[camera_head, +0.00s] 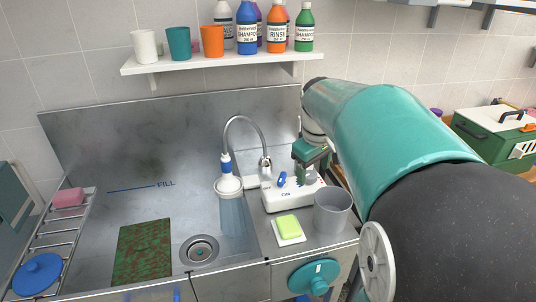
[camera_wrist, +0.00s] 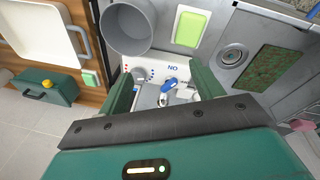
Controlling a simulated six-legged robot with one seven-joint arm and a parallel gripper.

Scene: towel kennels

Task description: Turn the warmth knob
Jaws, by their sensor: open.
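A white control box (camera_head: 280,196) stands at the right of the steel sink, with a blue lever-like knob (camera_head: 282,179) on top. I cannot read which knob is for warmth. My gripper (camera_head: 308,172) is open over the right part of the box; it also shows in the wrist view (camera_wrist: 162,74). Contact cannot be told.
A grey cup (camera_head: 332,211) and a green sponge (camera_head: 288,226) stand just in front of the box. A curved faucet (camera_head: 245,122) rises left of it. A shelf (camera_head: 215,62) with bottles and cups hangs above.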

